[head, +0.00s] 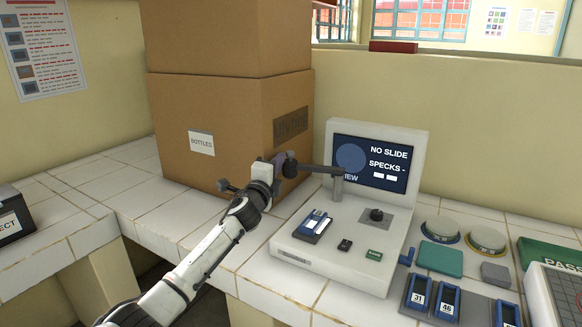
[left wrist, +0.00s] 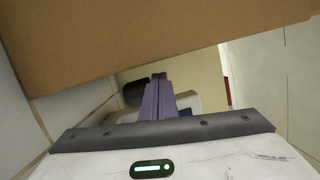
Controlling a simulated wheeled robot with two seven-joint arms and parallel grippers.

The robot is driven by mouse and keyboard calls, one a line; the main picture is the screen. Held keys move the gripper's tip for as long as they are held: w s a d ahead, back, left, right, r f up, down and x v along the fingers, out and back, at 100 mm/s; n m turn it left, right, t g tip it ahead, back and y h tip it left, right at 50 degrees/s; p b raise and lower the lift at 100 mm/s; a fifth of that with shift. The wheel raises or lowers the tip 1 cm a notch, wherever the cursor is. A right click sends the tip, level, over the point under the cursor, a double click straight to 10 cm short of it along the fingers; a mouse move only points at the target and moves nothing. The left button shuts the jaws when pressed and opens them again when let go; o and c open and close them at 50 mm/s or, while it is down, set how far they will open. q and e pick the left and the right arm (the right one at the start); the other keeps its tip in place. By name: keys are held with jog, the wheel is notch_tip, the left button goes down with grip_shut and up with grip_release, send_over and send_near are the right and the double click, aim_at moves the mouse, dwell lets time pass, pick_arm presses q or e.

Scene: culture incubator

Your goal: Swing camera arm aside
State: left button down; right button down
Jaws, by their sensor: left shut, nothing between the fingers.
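The camera arm (head: 318,169) is a dark grey bar. It runs left from a short post (head: 337,187) on the pale slide-viewer console (head: 345,240), and a dark rounded head (head: 290,166) is at its left end. My left gripper (head: 279,163) is at that head, beside the cardboard boxes; whether it touches the head is unclear. In the left wrist view its fingers (left wrist: 158,96) are closed together with nothing between them. A dark rounded piece (left wrist: 135,93), possibly the camera head, shows just left of the fingers. My right gripper is out of view.
Stacked cardboard boxes (head: 215,140) stand close behind and left of my left gripper. The console's screen (head: 372,163) reads "NO SLIDE". Lidded dishes (head: 487,239) and numbered blue holders (head: 446,300) lie to the right. Bare tiled counter (head: 100,195) is at the left.

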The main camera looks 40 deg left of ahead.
pick_arm(q)
jog(key=shift+w+a+r, duration=0.15)
jog(key=shift+w+a, duration=0.05)
jog(key=shift+a, duration=0.1)
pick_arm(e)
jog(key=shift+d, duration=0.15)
pick_arm(q)
jog(key=shift+a+r, duration=0.1)
jog(key=shift+r, duration=0.05)
jog(key=s+a+f, duration=0.2)
jog(key=s, duration=1)
jog(key=shift+s+a, duration=0.15)
jog(key=shift+a, duration=0.1)
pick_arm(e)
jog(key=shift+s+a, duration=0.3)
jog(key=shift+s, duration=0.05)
pick_arm(q)
jog(key=shift+f, duration=0.15)
